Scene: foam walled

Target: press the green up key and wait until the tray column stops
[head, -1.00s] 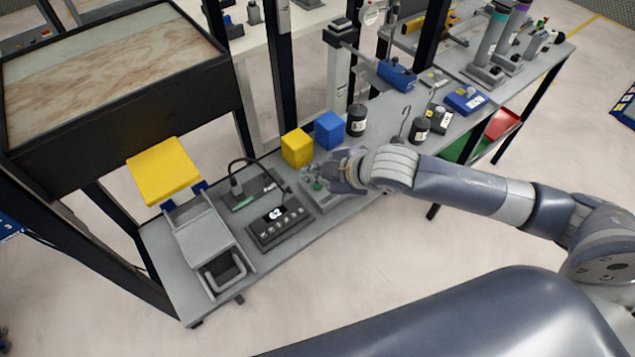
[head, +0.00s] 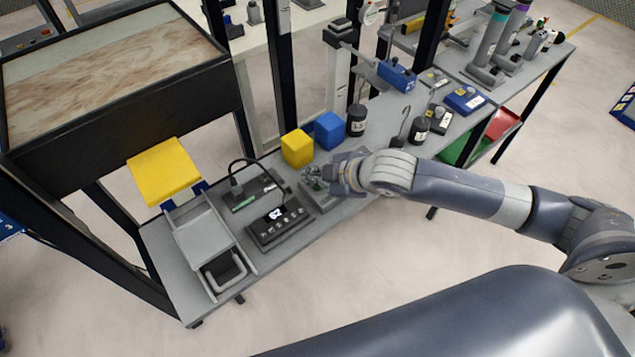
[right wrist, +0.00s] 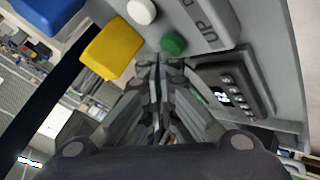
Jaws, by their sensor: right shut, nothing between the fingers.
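The green up key (right wrist: 173,43) sits on a grey panel (right wrist: 207,25) with "UP" lettering, beside a round white key (right wrist: 141,11), in the right wrist view. My right gripper (right wrist: 160,62) is shut and empty, its tips just beside the green key. Whether they touch it I cannot tell. In the head view my right gripper (head: 325,178) is over the panel (head: 328,203) and hides most of the key. A grey tray (head: 204,238) is at the bench's left end; I cannot tell which part is its column. My left gripper is not in view.
A dark box with a lit display (head: 276,214) stands left of the panel. A yellow cube (head: 297,148) and a blue cube (head: 329,131) stand behind it. A yellow plate (head: 163,170) is behind the tray. Black weights (head: 356,120) stand to the right.

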